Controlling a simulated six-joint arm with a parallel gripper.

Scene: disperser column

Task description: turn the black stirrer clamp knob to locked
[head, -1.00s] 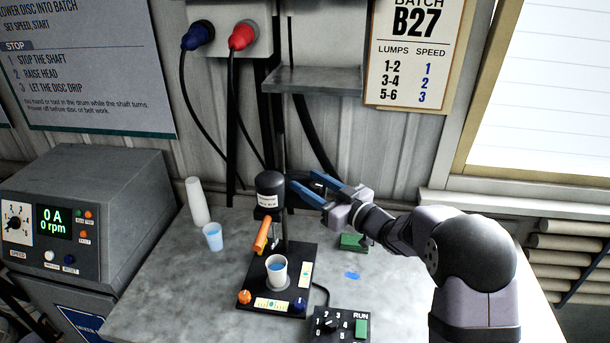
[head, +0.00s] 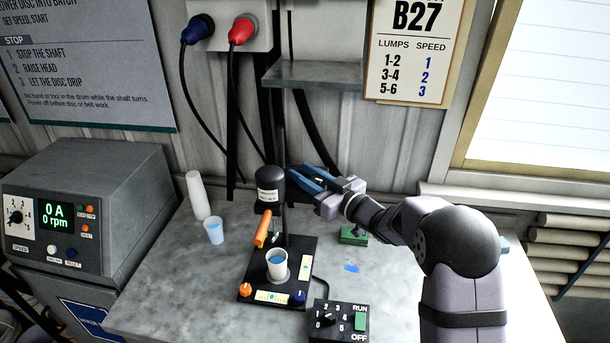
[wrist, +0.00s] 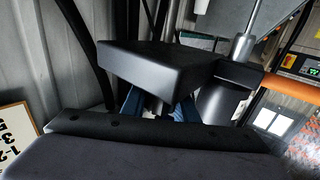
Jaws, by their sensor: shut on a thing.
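The stirrer (head: 270,185) has a black motor head with a white label, held on an upright rod above the black base plate. My gripper (head: 296,172) reaches in from the right, behind and beside the motor head. In the wrist view, the black clamp knob (wrist: 145,68) shows as a broad block beside the metal rod (wrist: 250,30). My blue fingers (wrist: 160,106) are partly hidden behind it and are shut on it. The contact itself is hidden, and I cannot read the knob's lock position.
A cup of blue liquid (head: 277,264) stands on the base plate (head: 245,284), below an orange handle (head: 262,228). A speed box (head: 338,322) sits in front. Another cup (head: 213,231) and a cup stack (head: 198,195) stand left. A grey shelf (head: 312,75) hangs above.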

